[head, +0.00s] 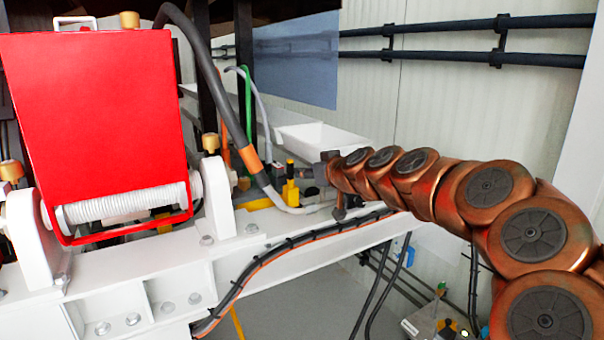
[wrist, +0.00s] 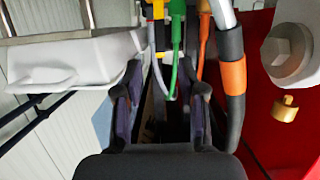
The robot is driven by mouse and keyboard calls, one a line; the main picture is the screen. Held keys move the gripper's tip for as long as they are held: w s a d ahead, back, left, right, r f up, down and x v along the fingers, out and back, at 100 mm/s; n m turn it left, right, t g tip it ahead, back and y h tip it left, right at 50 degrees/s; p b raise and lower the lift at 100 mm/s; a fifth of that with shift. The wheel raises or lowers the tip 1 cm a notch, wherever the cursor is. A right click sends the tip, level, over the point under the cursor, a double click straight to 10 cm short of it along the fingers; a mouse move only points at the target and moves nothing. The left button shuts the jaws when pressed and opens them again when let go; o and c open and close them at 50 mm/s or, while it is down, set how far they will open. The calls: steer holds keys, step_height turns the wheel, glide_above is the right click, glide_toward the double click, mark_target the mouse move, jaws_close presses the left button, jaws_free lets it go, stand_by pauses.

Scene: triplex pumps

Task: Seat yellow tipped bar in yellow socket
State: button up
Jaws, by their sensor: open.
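My gripper (head: 312,172) is at the end of my copper arm in the head view, close to the right of an upright yellow fitting (head: 290,190) on the white frame. In the wrist view my gripper (wrist: 162,78) has its two dark fingers spread apart, with no object gripped. Beyond the fingertips are a yellow piece (wrist: 158,12), a green cable (wrist: 176,40) and an orange cable (wrist: 204,25). I cannot tell whether the yellow fitting is the bar's tip or the socket. No separate bar is clearly visible.
A thick dark hose with an orange band (head: 250,158) arches left of the fitting; its band also shows in the wrist view (wrist: 234,78). A white tray (head: 322,139) lies behind. A red box (head: 95,110) stands at left on the white frame (head: 290,255).

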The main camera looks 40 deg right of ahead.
steer(key=shift+v, duration=1.5)
steer(key=s+a+f+n+g+y, duration=0.15)
steer(key=a+f, duration=0.25)
steer(key=a, duration=0.6)
steer(key=s+a+f+n+g+y, duration=0.1)
steer(key=s+a+f+g+y, duration=0.2)
steer(key=a, duration=0.6)
steer(key=s+a+f+n+g, duration=0.1)
steer(key=s+a+f+g, duration=0.3)
steer(key=s+a+f, duration=0.35)
steer(key=s+f+g+h, duration=0.1)
steer(key=s+f+g, duration=0.1)
steer(key=s, duration=0.6)
steer(key=s+f+m+g+h, duration=0.1)
steer(key=s+f+g, duration=0.2)
steer(key=s, duration=0.4)
steer(key=s+a+f+m+g+h, duration=0.1)
steer(key=s+f+g, duration=0.2)
steer(key=s+f, duration=0.2)
steer(key=s, duration=0.3)
steer(key=shift+s, duration=0.35)
steer(key=shift+a+f+m, duration=0.1)
steer(key=shift+m, duration=0.15)
